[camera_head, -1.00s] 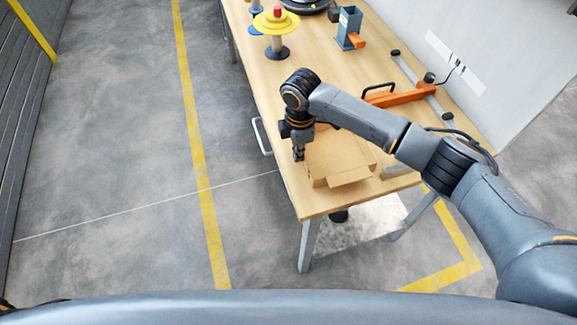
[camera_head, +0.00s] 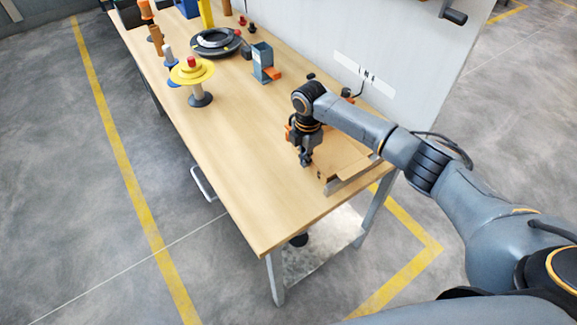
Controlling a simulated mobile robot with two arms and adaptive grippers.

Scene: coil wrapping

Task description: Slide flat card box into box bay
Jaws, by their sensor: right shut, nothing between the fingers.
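The flat brown card box (camera_head: 342,158) lies on the right part of the near end of the table, partly hidden behind my right arm. A low grey strip (camera_head: 352,179) runs along its near side; it may be part of the box bay, but I cannot tell how far the box is inside. My right gripper (camera_head: 306,161) points down at the box's left edge, shut and empty. It looks close to or touching that edge. My left gripper is out of view.
The wooden table (camera_head: 250,170) is clear to the left of my right gripper. Farther back stand a yellow disc stand (camera_head: 193,72), a blue-grey holder (camera_head: 262,62) and a black coil (camera_head: 215,41). A wall (camera_head: 400,45) borders the table's right side.

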